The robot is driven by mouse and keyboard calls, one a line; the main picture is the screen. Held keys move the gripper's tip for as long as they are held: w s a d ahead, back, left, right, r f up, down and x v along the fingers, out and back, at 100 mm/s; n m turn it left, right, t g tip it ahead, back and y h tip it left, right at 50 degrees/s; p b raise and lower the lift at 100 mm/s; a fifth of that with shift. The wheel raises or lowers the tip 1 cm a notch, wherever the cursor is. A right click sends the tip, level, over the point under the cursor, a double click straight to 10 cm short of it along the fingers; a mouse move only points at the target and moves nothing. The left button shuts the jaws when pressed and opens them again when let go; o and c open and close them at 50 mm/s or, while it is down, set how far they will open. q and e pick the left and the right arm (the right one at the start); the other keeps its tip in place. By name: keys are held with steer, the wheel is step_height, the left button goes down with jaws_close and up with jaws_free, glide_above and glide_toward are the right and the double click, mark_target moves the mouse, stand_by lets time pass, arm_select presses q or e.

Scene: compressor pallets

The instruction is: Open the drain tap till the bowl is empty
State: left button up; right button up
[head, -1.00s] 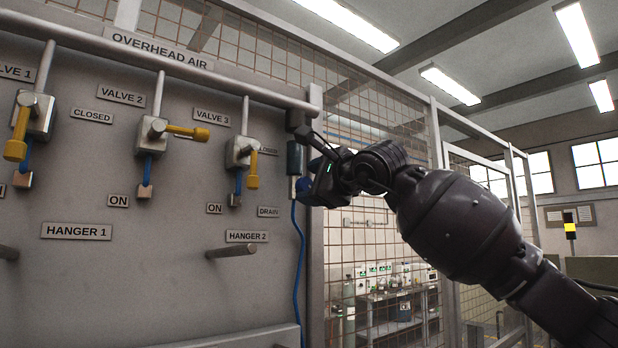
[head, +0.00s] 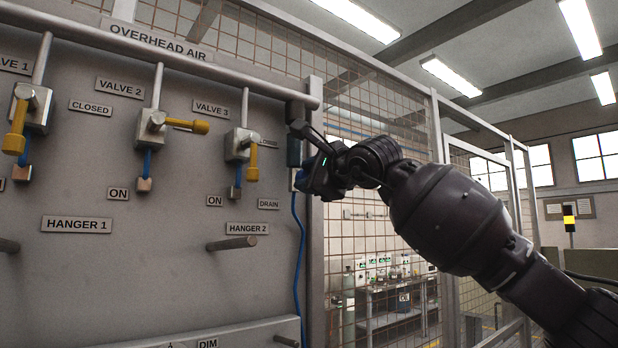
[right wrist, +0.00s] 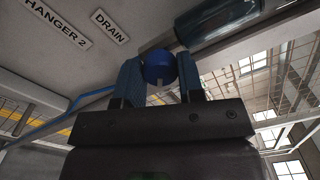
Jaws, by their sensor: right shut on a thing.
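The drain tap (right wrist: 158,68) is a round blue knob under the bowl, in the right wrist view. The bowl (right wrist: 218,22) is a dark, bluish cylinder above it; in the head view the bowl (head: 294,150) hangs at the panel's right edge. I cannot make out any liquid level in it. My right gripper (head: 303,182) is at the bowl's lower end. In the right wrist view its two blue fingers (right wrist: 159,75) are shut on the knob, one on each side. In the head view the gripper hides the tap. My left gripper is out of view.
A DRAIN label (head: 269,204) is on the panel left of the tap. A blue hose (head: 300,245) runs down the panel edge. Valve 3 (head: 240,145) with its yellow handle and a hanger peg (head: 232,243) are to the left. Mesh fencing (head: 375,235) stands behind my arm.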

steer(key=m+b, duration=0.6)
steer(key=m, duration=0.4)
steer(key=shift+m, duration=0.4)
stand_by(0.5)
steer(key=o, duration=0.9)
